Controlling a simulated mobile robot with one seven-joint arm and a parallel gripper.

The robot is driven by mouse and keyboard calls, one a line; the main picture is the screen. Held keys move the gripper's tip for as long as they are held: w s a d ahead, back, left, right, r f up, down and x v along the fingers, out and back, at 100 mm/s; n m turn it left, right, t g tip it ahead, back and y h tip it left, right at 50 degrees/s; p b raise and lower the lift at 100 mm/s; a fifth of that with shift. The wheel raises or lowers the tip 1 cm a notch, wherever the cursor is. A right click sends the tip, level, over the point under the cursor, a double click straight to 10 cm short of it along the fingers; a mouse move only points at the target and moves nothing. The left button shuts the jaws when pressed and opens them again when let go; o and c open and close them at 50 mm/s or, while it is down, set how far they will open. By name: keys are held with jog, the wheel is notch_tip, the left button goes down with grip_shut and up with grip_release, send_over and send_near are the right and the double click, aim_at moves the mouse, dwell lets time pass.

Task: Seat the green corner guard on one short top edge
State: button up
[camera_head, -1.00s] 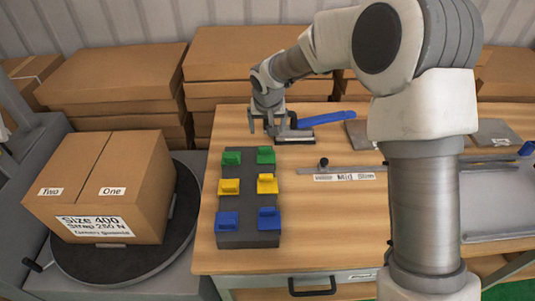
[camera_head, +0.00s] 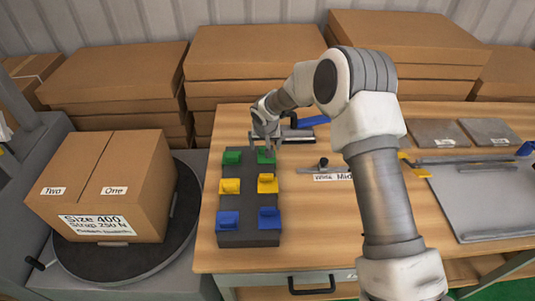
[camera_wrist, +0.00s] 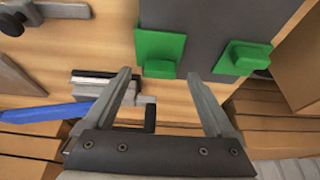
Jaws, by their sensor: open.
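Two green corner guards sit at the far end of a dark grey block (camera_head: 248,206). The left one (camera_head: 232,157) is clear in the head view. The right one (camera_head: 266,156) is close to my gripper (camera_head: 270,143). In the wrist view, one green guard (camera_wrist: 160,53) lies just beyond my fingertips near the middle, and the other (camera_wrist: 243,58) is to its right. My gripper (camera_wrist: 160,78) is open and empty, above the block's far end. The cardboard box (camera_head: 103,188) stands on a dark turntable (camera_head: 182,222) at the left, its top closed.
Yellow guards (camera_head: 230,186) and blue guards (camera_head: 228,220) share the block. A blue-handled tool (camera_head: 312,121) lies behind my gripper. A labelled metal strip (camera_head: 325,172) lies to the right. Stacked cartons (camera_head: 255,60) line the back.

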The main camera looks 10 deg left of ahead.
jog(key=shift+x, duration=1.1)
jog(key=shift+c, duration=0.3)
jog(key=c, duration=1.4)
jog(key=shift+o, duration=0.2)
